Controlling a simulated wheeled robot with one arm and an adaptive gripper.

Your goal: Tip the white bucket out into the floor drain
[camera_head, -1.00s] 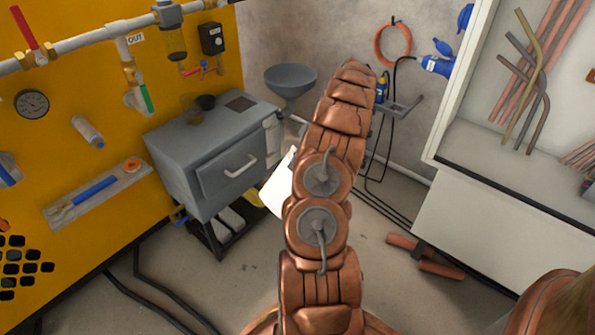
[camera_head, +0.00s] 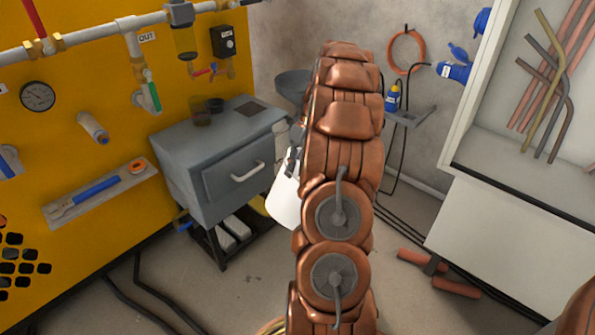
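The white bucket (camera_head: 286,205) shows only in part, at the left edge of my copper-coloured arm, in front of the grey cabinet's right side. My arm hides the rest of it, so I cannot tell what is in it. My gripper (camera_head: 292,160) shows only as a small dark piece beside the arm, just above the bucket. Its fingertips are hidden, and I cannot tell whether they hold the bucket. I see no floor drain in this view.
A grey cabinet (camera_head: 215,160) on a dark stand is left of the bucket. A grey funnel (camera_head: 292,85) is behind my arm. A white workbench (camera_head: 500,235) stands at the right. Red-brown bars (camera_head: 440,275) and black hoses lie on the floor.

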